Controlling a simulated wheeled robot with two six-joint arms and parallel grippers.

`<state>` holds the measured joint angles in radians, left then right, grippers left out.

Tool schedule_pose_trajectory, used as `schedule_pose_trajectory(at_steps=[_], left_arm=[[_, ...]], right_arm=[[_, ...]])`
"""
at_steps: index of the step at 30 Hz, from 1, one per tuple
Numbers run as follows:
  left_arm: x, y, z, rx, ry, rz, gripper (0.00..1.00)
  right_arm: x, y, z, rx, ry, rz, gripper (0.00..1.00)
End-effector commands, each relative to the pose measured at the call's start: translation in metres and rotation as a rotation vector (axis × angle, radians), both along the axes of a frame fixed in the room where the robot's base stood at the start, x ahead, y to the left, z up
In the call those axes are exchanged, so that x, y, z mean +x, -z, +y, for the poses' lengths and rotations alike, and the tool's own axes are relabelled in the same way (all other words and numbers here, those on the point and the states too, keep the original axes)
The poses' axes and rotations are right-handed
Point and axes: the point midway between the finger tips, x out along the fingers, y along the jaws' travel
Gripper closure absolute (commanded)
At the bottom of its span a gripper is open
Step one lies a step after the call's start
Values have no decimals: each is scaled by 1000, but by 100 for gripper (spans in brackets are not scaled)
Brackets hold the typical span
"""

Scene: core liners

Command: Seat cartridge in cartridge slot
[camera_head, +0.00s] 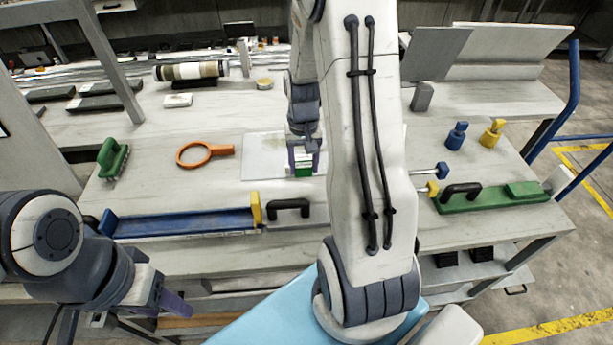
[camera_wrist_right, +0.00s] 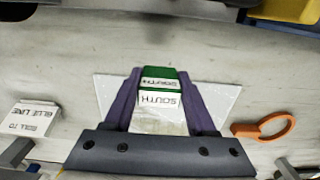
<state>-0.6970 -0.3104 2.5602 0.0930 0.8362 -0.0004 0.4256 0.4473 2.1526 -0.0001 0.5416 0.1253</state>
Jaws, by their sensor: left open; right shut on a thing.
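My right gripper (camera_head: 304,160) has its purple fingers shut on a green and white block (camera_head: 303,170), which I take as the cartridge. In the right wrist view the block (camera_wrist_right: 160,84) sits between the fingertips (camera_wrist_right: 160,74), with two white labels reading SOUTH, one on green. It is over the pale square sheet (camera_head: 262,158) on the bench; I cannot tell whether it touches. No cartridge slot can be told apart for sure. My left gripper (camera_head: 172,304) is open at the lower left, below the bench's front edge, partly cut off from clear view.
An orange ring tool (camera_head: 205,153) and green brush-like block (camera_head: 113,158) lie left of the sheet. A blue trough (camera_head: 185,222) runs along the front edge, beside a black handle (camera_head: 289,208). A green bar (camera_head: 493,197) lies at right. Blue (camera_head: 456,136) and yellow (camera_head: 492,133) knobs stand behind.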

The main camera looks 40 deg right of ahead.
Motion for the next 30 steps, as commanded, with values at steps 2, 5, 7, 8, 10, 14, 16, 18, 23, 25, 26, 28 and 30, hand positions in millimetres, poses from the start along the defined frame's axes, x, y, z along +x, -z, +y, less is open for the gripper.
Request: schedule_pose_trajectory(at_steps=[2, 5, 7, 8, 10, 14, 16, 18, 23, 25, 26, 28, 30], left_arm=[[0, -1, 0, 0, 0, 0, 50], [0, -2, 0, 0, 0, 0, 50], [0, -3, 0, 0, 0, 0, 50], [0, -4, 0, 0, 0, 0, 50], [0, -5, 0, 0, 0, 0, 50], [0, -7, 0, 0, 0, 0, 50], [0, -6, 0, 0, 0, 0, 50], [0, -6, 0, 0, 0, 0, 50], [0, -5, 0, 0, 0, 0, 50], [0, -3, 0, 0, 0, 0, 50], [0, -4, 0, 0, 0, 0, 50], [0, -4, 0, 0, 0, 0, 50], [0, -4, 0, 0, 0, 0, 50]], right_arm=[[-8, 4, 0, 1, 0, 2, 99], [-12, 9, 0, 1, 0, 1, 99], [-13, 18, 0, 2, -1, 3, 99], [-13, 23, 0, 2, -1, 5, 99], [-13, 34, 0, 2, -1, 5, 99], [-12, 46, 0, 1, -1, 2, 99], [-12, 48, 0, 0, -1, 0, 99], [-12, 47, 0, -1, -1, -1, 99], [-12, 48, 0, -1, -1, -1, 99], [-12, 51, 0, 0, -1, 0, 99], [-12, 51, 0, 0, -1, 0, 39], [-11, 50, 0, -1, -1, -1, 13], [-11, 50, 0, -1, -1, -1, 13]])
